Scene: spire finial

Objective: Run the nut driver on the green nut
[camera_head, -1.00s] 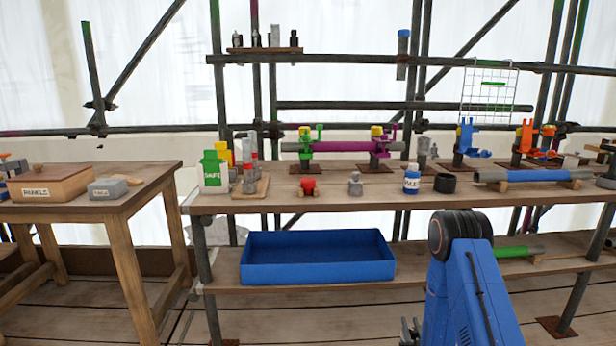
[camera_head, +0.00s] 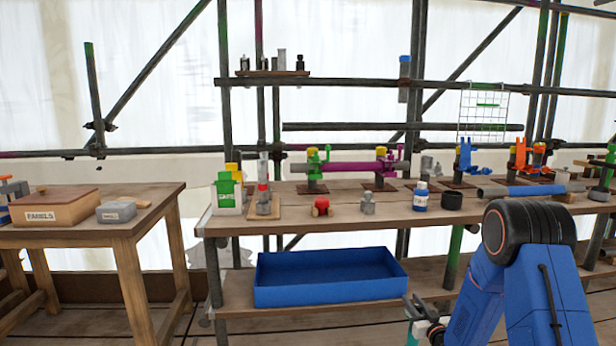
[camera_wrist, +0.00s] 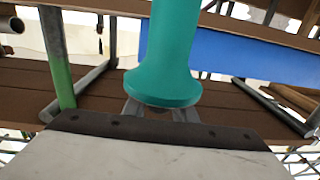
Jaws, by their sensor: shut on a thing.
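My gripper (camera_wrist: 160,110) is shut on a teal tool (camera_wrist: 168,55) with a flared end, which looks like the nut driver's handle. The tool's far end is out of the wrist view. In the head view the gripper (camera_head: 420,312) is low, right of the blue tray and below the bench top, with a bit of teal beside it. A green clamp (camera_head: 316,160) sits at the left end of a purple tube on the bench; I cannot pick out the green nut on it.
The bench (camera_head: 300,222) holds a red piece (camera_head: 320,207), a grey piece (camera_head: 368,203), a blue-and-white bottle (camera_head: 420,198) and a black cup (camera_head: 452,201). A blue tray (camera_head: 330,290) stands on the lower shelf. A wooden table (camera_head: 90,230) is at left. Scaffold tubes cross behind.

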